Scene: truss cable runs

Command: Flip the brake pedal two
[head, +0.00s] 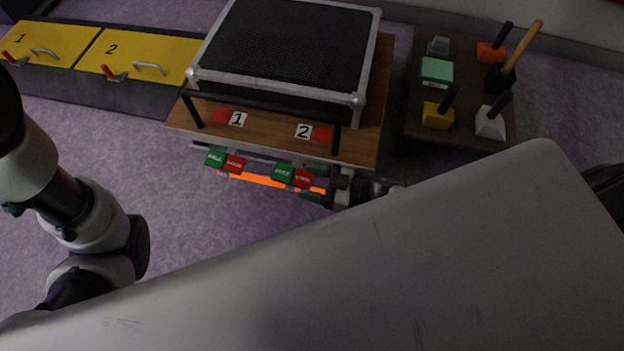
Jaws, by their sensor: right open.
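The cart (182,117) has a wooden top with number plates 1 (238,119) and 2 (303,131). Below its front edge, under plate 2, is brake pedal two, with a green part (283,174) and a red part (303,179). The other pedal (215,158), also green and red, sits under plate 1. An orange bar (262,181) runs below both. My right gripper (335,189) is open at the right end of the bar, just right of pedal two; whether it touches is unclear. My left arm shows at the left, its gripper not visible.
A black case (362,98) and a black handrail (265,106) are on the cart. Yellow-lidded boxes (60,45) stand left. A dark side table (418,120) with several tools stands right. Purple floor is clear left of the cart. My grey body covers the foreground.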

